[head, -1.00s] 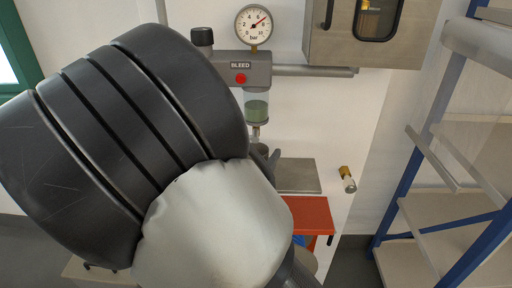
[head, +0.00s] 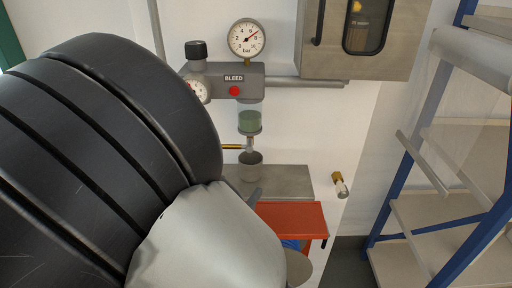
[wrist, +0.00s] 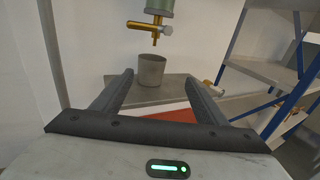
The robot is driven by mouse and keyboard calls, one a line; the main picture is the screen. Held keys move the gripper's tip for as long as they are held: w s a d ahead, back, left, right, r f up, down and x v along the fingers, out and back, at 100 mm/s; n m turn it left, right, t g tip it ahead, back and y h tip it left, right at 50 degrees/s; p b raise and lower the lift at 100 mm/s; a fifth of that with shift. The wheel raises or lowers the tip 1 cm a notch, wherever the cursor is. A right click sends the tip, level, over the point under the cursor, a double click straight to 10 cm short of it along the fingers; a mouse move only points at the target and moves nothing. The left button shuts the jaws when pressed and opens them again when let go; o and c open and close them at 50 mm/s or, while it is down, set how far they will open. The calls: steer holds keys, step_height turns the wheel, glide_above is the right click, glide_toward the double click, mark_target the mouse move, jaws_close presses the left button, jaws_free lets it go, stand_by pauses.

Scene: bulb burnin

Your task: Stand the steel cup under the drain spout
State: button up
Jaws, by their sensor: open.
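The grey steel cup (head: 250,167) stands upright on a metal shelf (head: 290,180) against the wall. The drain spout (head: 250,144) hangs directly above it, below a bowl of green liquid (head: 250,122). In the wrist view the cup (wrist: 151,70) stands beneath the brass spout (wrist: 155,38), with a visible gap between them. My gripper (wrist: 159,79) is open and empty. Its fingers point toward the cup, with the cup beyond and between the tips, apparently not touching. In the head view my arm hides most of the gripper.
A gauge (head: 247,38) and a grey BLEED block with a red button (head: 234,91) are above the spout. A brass lever (head: 231,147) sticks out left of it. A red table (head: 292,217) is below the shelf. A blue-framed rack (head: 405,190) stands at right.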

steer(key=s+d+m+g+h, duration=0.1)
steer(key=s+d+m+g, duration=0.2)
steer(key=d+m+g, duration=0.45)
steer(key=s+d+m+g, duration=0.45)
steer(key=d+m, duration=0.35)
steer(key=d, duration=0.3)
steer(key=s+r+m+t+y, duration=0.2)
steer(key=s+r+m+y, duration=0.2)
steer(key=r+m+y, duration=0.4)
steer(key=m+y, duration=0.1)
steer(key=m, duration=0.6)
steer(key=shift+s+a+r, duration=0.2)
steer(key=shift+s+r, duration=0.05)
steer(key=shift+s, duration=0.05)
